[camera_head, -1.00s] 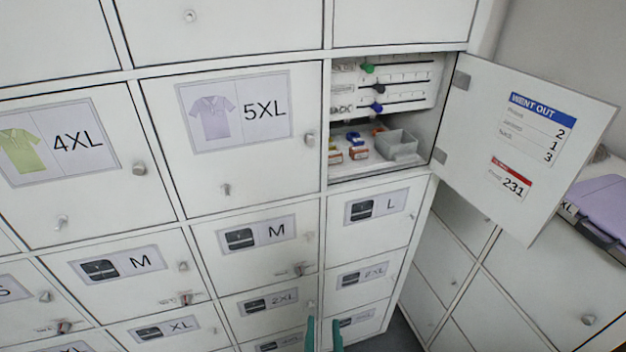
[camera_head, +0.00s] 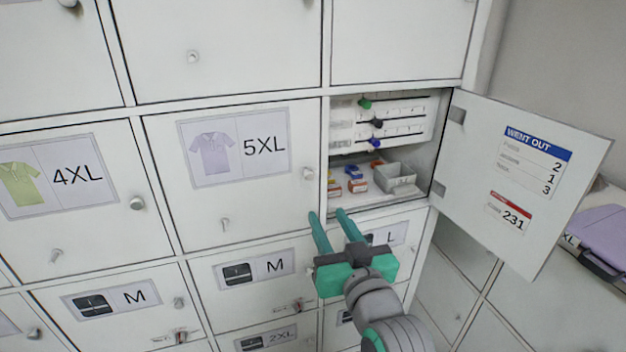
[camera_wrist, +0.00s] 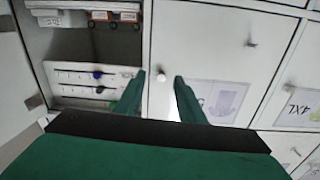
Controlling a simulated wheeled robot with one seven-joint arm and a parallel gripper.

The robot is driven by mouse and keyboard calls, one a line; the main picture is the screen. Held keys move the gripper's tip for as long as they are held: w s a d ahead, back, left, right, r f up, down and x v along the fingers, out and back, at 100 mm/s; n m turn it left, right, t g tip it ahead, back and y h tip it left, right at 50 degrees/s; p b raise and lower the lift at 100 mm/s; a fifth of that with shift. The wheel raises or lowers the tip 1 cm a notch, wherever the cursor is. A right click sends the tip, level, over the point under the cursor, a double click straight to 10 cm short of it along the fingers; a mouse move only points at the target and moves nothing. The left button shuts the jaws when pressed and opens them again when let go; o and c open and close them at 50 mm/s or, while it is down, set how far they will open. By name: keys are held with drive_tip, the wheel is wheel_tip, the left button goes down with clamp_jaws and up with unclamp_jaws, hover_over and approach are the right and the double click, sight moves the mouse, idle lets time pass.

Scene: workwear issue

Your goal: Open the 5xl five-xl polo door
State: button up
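The 5XL polo door (camera_head: 225,205) is a white locker door with a label of a lavender polo and "5XL". It is closed in the head view. Its round knob (camera_head: 308,174) is at the right edge, and a small lock shows lower down. My gripper (camera_head: 327,214) is below the knob, fingers pointing up, apart from it. In the wrist view the door (camera_wrist: 215,50) appears upside down. There its knob (camera_wrist: 161,77) shows just beyond and between the fingertips of my gripper (camera_wrist: 161,78). The fingers are spread with nothing between them.
Right of the 5XL door is an open compartment with small boxes and a grey bin (camera_head: 396,178). Its open door (camera_head: 535,170), with a "WENT OUT" notice, sticks out to the right. Closed doors surround it, including 4XL (camera_head: 80,225) and M (camera_head: 245,272).

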sight(310, 176)
drive_tip(key=shift+n+y, duration=0.3)
drive_tip(key=shift+n, duration=0.3)
drive_tip(key=w+a+r, duration=0.1)
drive_tip(key=w, duration=0.2)
drive_tip(key=w+a+r, duration=0.1)
drive_tip(key=w, duration=0.2)
drive_tip(key=w+a+r, duration=0.1)
drive_tip(key=w, duration=0.3)
drive_tip(key=shift+a+r, duration=0.2)
drive_tip(key=shift+r, duration=0.2)
drive_tip(key=shift+s, duration=0.1)
clamp_jaws()
